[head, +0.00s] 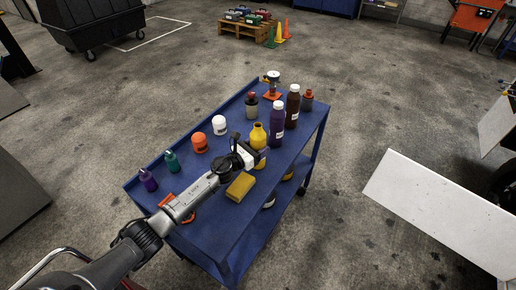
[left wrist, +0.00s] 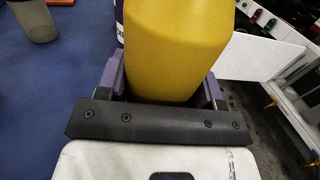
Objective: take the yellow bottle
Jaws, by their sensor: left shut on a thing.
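The yellow bottle (head: 258,137) stands upright near the middle of the blue cart top, towards its right edge. It fills the middle of the left wrist view (left wrist: 180,50), between the two fingers. My left gripper (head: 250,155) reaches in from the left and is shut on the yellow bottle; the gripper partly hides the bottle's lower part in the head view. My right gripper is not in view.
A white panel (head: 440,205) is at right.

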